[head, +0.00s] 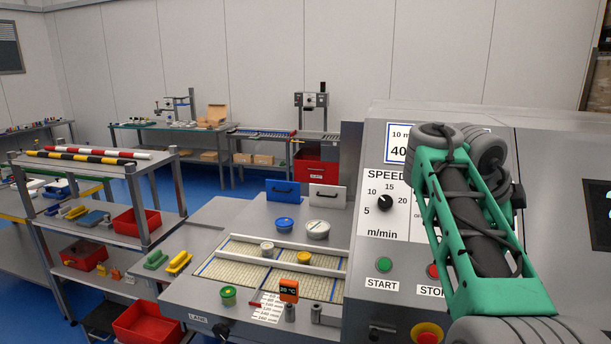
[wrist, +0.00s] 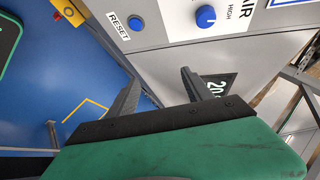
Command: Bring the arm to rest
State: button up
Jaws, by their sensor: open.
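My gripper (wrist: 160,77) shows in the wrist view with its two dark fingers apart and nothing between them. Beyond the fingers is a grey machine panel (wrist: 205,62) with a blue RESET button (wrist: 135,23) and a blue knob (wrist: 206,16). In the head view my green and dark arm stands raised and folded at the right, in front of the control panel (head: 385,235). I cannot make out the gripper's fingers in the head view.
The control panel has a speed knob (head: 385,202) and a green START button (head: 384,265); my arm partly covers its labels. A conveyor (head: 240,262) bears several small tubs. A grey shelf cart (head: 105,228) stands at the left.

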jog(key=s+a+f+n+y+b, duration=0.1)
jog(key=s+a+f+n+y, duration=0.1)
jog(key=s+a+f+n, duration=0.3)
jog(key=s+a+f+n+y+b, duration=0.1)
jog(key=s+a+f+n+y, duration=0.2)
jog(key=a+f+n, duration=0.8)
jog(key=s+a+f+n+t+y+b, duration=0.1)
jog(key=s+a+f+n+y, duration=0.2)
jog(key=s+a+f+n, duration=0.5)
jog(key=a+f, duration=0.3)
jog(key=shift+a+n, duration=0.3)
jog(key=shift+c, duration=0.5)
